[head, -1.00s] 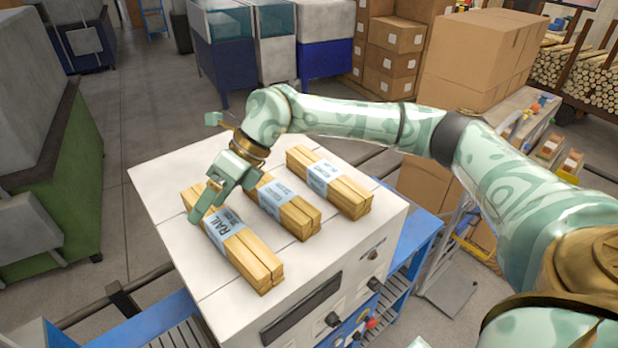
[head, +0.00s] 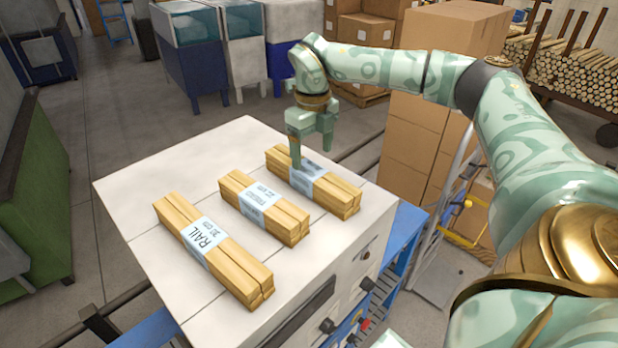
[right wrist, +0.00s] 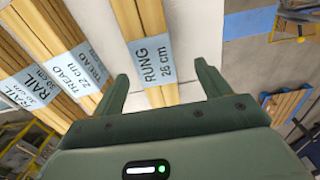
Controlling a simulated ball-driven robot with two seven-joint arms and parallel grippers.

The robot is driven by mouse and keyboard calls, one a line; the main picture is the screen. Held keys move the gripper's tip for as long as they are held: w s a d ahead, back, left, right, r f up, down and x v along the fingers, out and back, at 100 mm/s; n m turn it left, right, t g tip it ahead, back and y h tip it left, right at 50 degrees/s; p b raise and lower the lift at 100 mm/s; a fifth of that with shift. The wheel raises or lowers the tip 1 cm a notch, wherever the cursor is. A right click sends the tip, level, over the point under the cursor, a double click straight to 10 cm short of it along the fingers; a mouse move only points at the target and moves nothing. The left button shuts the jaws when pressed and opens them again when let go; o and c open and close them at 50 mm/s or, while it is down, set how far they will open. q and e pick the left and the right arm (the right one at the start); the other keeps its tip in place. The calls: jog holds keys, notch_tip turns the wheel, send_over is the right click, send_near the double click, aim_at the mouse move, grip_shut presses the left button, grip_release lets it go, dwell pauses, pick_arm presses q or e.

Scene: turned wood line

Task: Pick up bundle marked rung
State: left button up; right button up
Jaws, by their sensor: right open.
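The rung bundle (head: 338,194) is a stack of light wooden sticks with a pale blue band, the rightmost of three on the white machine top. My right gripper (head: 311,154) is open, pointing down at the band. In the right wrist view the band of the rung bundle (right wrist: 152,62) reads "RUNG 26 cm" and shows between the two spread fingers (right wrist: 162,74). I cannot tell whether the fingertips reach down beside the wood. The tread bundle (head: 292,228) lies in the middle and the rail bundle (head: 240,270) at the left. My left gripper is out of view.
The white machine top (head: 130,185) has free room at its left and back. Its front has knobs and a dark slot. Cardboard boxes (head: 415,125) stand behind to the right, near a hand truck (head: 440,255). Blue-and-white cabinets (head: 195,65) stand at the back.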

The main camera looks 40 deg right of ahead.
aim_at(309, 168)
jog(key=f, duration=0.2)
jog(key=a+f+p, duration=0.1)
jog(key=f, duration=0.1)
jog(key=shift+f, duration=0.2)
jog(key=shift+d+f, duration=0.1)
jog(key=shift+f, duration=0.45)
jog(key=c, duration=1.1)
jog(key=shift+r, duration=0.1)
jog(key=shift+c, duration=1.4)
